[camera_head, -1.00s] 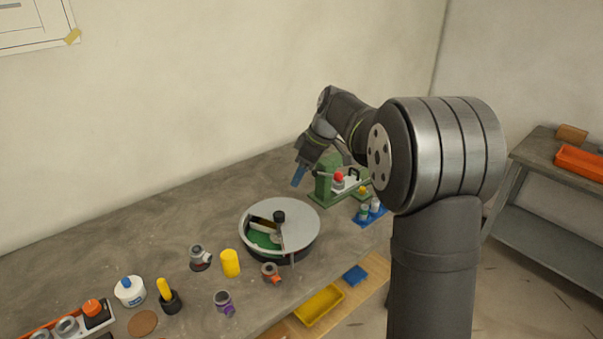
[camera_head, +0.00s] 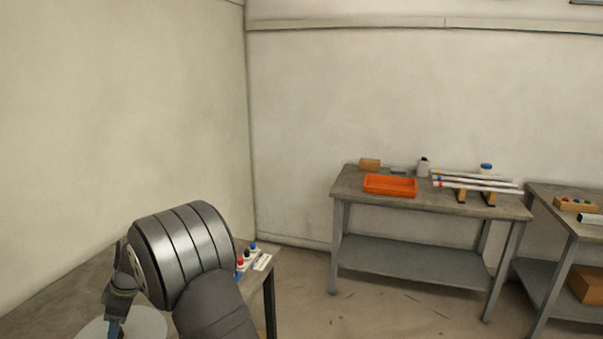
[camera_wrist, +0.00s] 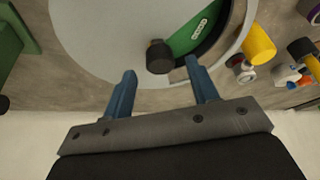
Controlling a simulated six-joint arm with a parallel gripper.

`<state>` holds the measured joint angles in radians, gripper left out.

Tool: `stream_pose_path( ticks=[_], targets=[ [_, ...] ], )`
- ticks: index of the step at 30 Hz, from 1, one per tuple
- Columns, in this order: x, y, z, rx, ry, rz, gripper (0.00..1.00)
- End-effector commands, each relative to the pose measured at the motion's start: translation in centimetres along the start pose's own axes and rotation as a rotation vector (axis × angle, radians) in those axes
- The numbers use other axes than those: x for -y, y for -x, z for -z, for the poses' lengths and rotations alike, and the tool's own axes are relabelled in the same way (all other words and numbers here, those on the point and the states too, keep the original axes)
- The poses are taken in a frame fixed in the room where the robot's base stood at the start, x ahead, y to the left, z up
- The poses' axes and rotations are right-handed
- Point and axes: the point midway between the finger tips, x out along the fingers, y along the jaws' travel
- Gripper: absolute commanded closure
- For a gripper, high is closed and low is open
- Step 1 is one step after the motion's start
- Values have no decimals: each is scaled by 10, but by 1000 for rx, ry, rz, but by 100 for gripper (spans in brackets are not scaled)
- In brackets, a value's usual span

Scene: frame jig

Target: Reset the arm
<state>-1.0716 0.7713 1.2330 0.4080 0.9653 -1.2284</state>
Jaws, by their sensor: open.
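My gripper (camera_wrist: 160,70) is open, with its two blue fingers apart and nothing held between them. In the wrist view a round turntable (camera_wrist: 95,40) with a grey lid and a green inside lies beyond the fingertips. Its black knob (camera_wrist: 159,57) appears in line with the gap between the fingers; I cannot tell how far below. In the head view my gripper (camera_head: 115,328) hangs at the lower left edge, pointing down, in front of the turntable's pale disc (camera_head: 150,322). My own arm hides much of that bench.
In the wrist view a yellow cylinder (camera_wrist: 259,43) and small fittings stand right of the turntable; a green fixture (camera_wrist: 15,40) is at the left. In the head view a second bench (camera_head: 420,195) holds an orange tray (camera_head: 390,186) and several rods. Floor between benches is clear.

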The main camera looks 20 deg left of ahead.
Motion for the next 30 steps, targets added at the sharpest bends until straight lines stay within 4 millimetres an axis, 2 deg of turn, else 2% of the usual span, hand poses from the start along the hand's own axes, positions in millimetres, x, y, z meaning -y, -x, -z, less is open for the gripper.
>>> stream_pose_path(
  ticks=[3,7,19,25,30],
  targets=[
    [1,-15,0,1,0,2,46],
    [0,-22,0,0,0,0,46],
    [0,-22,0,-1,-1,0,46],
    [0,-5,0,-1,0,-1,46],
    [-1,27,0,-2,-1,-4,46]
  ],
)
